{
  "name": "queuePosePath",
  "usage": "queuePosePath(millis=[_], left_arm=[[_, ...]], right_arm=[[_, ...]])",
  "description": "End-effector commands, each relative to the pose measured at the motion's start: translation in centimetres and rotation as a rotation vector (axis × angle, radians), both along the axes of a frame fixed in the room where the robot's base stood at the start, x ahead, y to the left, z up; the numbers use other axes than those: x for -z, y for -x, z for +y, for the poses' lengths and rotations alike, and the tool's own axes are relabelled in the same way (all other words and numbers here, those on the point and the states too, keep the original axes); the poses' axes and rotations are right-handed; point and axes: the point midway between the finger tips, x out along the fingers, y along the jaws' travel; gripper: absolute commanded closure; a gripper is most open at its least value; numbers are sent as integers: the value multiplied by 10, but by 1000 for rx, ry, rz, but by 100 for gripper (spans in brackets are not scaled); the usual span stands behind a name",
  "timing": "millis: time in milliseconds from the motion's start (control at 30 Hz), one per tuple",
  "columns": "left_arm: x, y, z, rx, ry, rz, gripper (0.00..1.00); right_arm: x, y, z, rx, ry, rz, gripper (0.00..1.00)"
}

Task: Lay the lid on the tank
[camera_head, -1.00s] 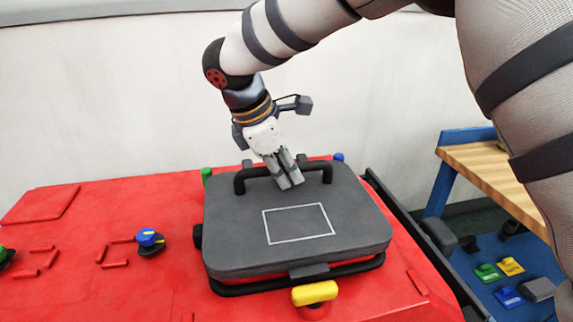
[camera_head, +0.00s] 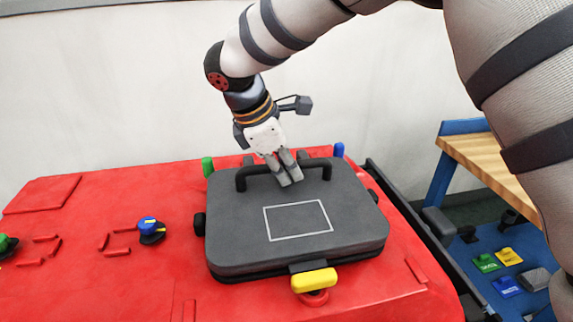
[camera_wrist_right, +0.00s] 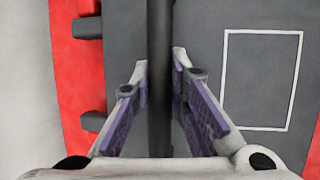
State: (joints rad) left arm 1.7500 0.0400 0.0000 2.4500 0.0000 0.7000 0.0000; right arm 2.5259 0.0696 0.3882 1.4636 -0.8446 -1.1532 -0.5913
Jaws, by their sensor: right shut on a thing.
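The lid (camera_head: 352,222) is a dark grey slab with a white outlined rectangle and a black bar handle (camera_head: 242,180) along its far side. My right gripper (camera_head: 289,180) is shut on that handle. In the right wrist view the handle (camera_wrist_right: 160,45) runs between the two fingers. My left gripper is out of view.
A green post (camera_head: 207,167) and a blue post (camera_head: 339,150) stand at the lid's far corners. A yellow latch (camera_head: 314,281) sits at its front edge. A blue knob (camera_head: 148,225) is to the left. A wooden-topped bench (camera_head: 490,165) stands at the right.

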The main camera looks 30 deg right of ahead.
Motion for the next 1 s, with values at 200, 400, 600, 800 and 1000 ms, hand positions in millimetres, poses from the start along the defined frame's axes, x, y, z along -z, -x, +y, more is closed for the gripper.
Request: queuePosePath(millis=[200,400,600,800,1000], left_arm=[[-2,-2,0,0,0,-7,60],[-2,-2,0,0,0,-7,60],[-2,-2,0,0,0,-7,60],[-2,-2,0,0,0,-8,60],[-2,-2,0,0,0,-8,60]], right_arm=[[5,0,0,0,1,-2,100],[7,0,0,0,1,-2,100],[8,0,0,0,1,-2,100],[10,0,0,0,1,-2,100],[10,0,0,0,0,-1,100]])
